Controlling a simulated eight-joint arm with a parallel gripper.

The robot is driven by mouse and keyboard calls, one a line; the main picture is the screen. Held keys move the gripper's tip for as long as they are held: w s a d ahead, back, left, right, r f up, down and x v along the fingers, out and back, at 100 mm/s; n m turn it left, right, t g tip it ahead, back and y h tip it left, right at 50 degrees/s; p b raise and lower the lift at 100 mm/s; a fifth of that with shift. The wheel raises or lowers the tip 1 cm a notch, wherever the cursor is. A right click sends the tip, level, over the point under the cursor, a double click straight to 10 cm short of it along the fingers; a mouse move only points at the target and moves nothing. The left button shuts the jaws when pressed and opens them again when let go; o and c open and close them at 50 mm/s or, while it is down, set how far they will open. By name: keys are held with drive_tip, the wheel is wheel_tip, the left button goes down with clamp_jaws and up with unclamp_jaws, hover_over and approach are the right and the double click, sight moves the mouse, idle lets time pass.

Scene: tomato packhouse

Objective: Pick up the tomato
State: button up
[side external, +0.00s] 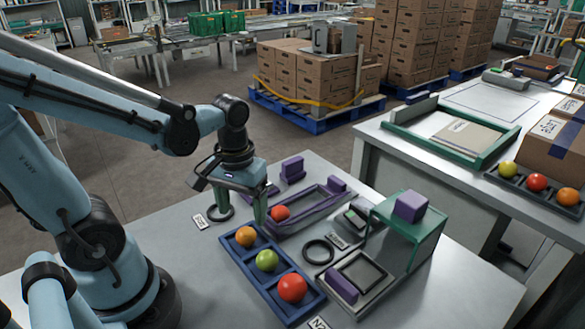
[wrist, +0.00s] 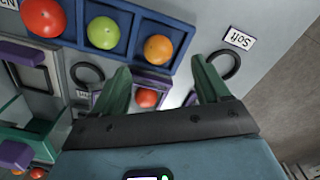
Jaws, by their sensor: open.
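My gripper (side external: 240,206) is open, its two green fingers pointing down over the table; they also show in the wrist view (wrist: 162,76). A red tomato (side external: 280,213) sits in a purple-rimmed tray (side external: 312,213), just right of the fingers in the side view. In the wrist view this tomato (wrist: 147,97) appears between the fingers, nearer the left one, with nothing gripped. A blue tray (side external: 262,287) holds an orange tomato (side external: 246,236), a green tomato (side external: 267,260) and a larger red tomato (side external: 292,288), each in its own compartment. The task names no particular one.
A black ring (side external: 318,251), a grey box with a purple block (side external: 341,287) and a green stand (side external: 424,238) topped by another purple block (side external: 410,206) crowd the right. A label reading "Soft" (wrist: 239,38) lies beside another ring (wrist: 224,66).

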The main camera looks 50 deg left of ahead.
sight(245, 230)
drive_tip(key=shift+d+f, duration=0.15)
drive_tip(key=shift+f, duration=2.55)
drive_tip(key=c, duration=0.8)
